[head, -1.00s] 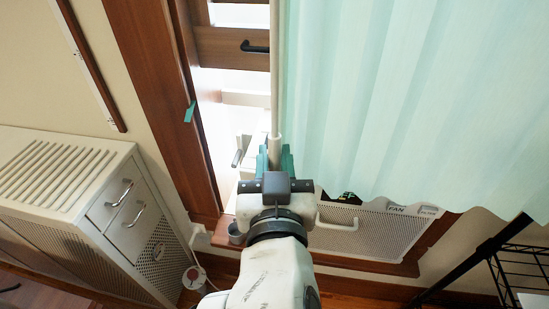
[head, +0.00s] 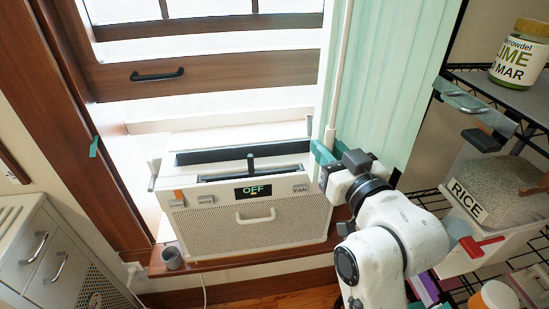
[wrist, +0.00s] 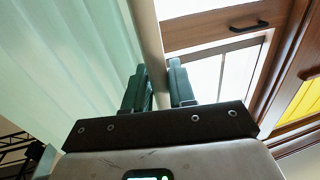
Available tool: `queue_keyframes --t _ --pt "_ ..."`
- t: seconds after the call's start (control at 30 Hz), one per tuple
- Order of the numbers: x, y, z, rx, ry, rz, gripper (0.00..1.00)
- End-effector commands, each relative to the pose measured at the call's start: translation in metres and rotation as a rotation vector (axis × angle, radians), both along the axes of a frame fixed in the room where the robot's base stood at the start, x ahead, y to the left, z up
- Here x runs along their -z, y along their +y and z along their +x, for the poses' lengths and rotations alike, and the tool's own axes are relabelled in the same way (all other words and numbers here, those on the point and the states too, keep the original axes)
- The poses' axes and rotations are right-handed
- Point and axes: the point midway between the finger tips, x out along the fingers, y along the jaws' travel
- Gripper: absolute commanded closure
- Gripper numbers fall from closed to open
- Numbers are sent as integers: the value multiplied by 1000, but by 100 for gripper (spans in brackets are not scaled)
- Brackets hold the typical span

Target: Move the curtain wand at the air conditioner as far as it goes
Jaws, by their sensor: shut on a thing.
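The curtain wand (head: 342,60) is a thin pale rod hanging upright at the left edge of the mint-green curtain (head: 392,85). My gripper (head: 323,153) is shut on the wand's lower part, at the right end of the air conditioner. In the wrist view the wand (wrist: 150,45) runs up between the two green fingers of my gripper (wrist: 160,88); the curtain (wrist: 70,60) hangs to its left. The air conditioner (head: 240,230) is a cream box with a perforated front and an "OFF" display, standing uncovered on the sill before the window.
A beige cabinet (head: 40,255) is at the lower left. A small grey cup (head: 172,258) is on the sill.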

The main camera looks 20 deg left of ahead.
Motion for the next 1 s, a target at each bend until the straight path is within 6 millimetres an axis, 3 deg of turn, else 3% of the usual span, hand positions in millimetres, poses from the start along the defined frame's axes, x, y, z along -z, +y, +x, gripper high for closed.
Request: queue_keyframes --t 0.1,0.4,0.6,1.0 --pt "3 -34 20 8 -6 2 100" --pt "1 -82 50 4 -5 1 100" --pt "0 -93 57 1 -2 2 100" --pt "-1 -97 59 7 -2 1 100"
